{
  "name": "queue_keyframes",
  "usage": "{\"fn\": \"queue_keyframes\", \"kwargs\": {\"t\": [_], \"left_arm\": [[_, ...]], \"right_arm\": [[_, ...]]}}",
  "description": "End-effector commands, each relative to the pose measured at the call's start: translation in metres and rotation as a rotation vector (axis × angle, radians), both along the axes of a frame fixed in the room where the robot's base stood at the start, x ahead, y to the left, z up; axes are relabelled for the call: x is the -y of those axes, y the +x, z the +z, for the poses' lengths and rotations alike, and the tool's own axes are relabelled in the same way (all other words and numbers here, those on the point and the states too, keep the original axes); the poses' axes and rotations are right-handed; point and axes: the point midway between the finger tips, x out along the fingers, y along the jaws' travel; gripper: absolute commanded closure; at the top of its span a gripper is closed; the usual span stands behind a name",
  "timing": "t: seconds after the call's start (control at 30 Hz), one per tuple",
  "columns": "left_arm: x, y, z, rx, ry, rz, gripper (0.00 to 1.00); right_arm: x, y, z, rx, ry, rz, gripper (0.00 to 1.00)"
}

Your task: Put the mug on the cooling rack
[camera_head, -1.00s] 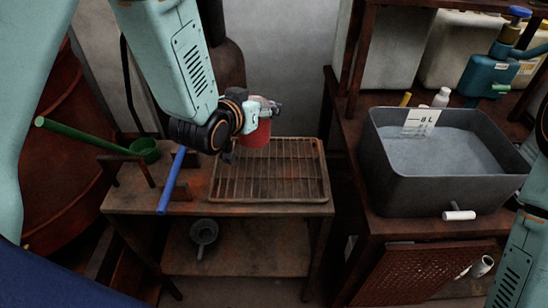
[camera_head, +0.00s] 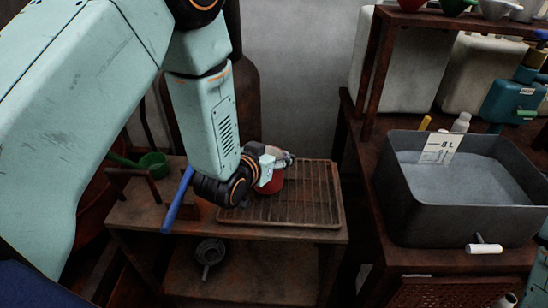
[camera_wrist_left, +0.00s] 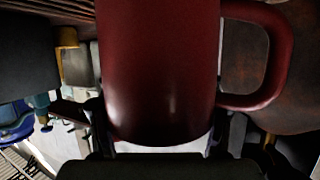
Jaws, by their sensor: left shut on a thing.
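The red mug (camera_head: 272,184) is at the back left part of the wire cooling rack (camera_head: 312,207), mostly behind my left wrist. My left gripper (camera_head: 283,160) is shut on the mug. In the left wrist view the mug (camera_wrist_left: 158,75) fills the middle, its handle to the right. I cannot tell whether the mug's base touches the wires. The rack lies on top of a low rusty table, its right and front parts bare. My right gripper is not in view.
A blue-handled tool (camera_head: 178,201) and a green ladle (camera_head: 152,163) are at the table's left. A grey vat (camera_head: 455,222) stands on the bench to the right, beyond a gap. A small strainer (camera_head: 210,252) sits on the lower shelf.

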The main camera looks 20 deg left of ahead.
Motion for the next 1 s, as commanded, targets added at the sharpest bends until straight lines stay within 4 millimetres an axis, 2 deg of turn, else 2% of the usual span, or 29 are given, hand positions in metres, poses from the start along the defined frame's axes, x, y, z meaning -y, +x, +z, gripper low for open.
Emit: {"fn": "queue_keyframes", "kwargs": {"t": [0.03, 0.23, 0.27, 0.6, 1.0], "left_arm": [[0.0, 0.0011, -0.007, 0.003, 0.0, 0.0, 0.92], [-0.0001, 0.0031, -0.0064, 0.005, 0.0, 0.001, 0.92], [0.0, 0.0026, -0.0071, 0.002, 0.0, 0.001, 0.4], [-0.0002, 0.0024, -0.0071, 0.002, -0.001, 0.001, 0.11], [-0.0008, -0.0021, -0.0053, 0.001, -0.001, 0.001, 0.1]], "right_arm": [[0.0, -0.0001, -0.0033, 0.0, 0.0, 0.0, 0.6], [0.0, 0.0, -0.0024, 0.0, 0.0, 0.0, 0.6], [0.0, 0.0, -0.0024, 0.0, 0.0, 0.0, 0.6], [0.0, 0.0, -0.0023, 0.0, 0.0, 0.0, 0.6], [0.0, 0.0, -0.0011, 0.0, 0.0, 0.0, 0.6]]}}
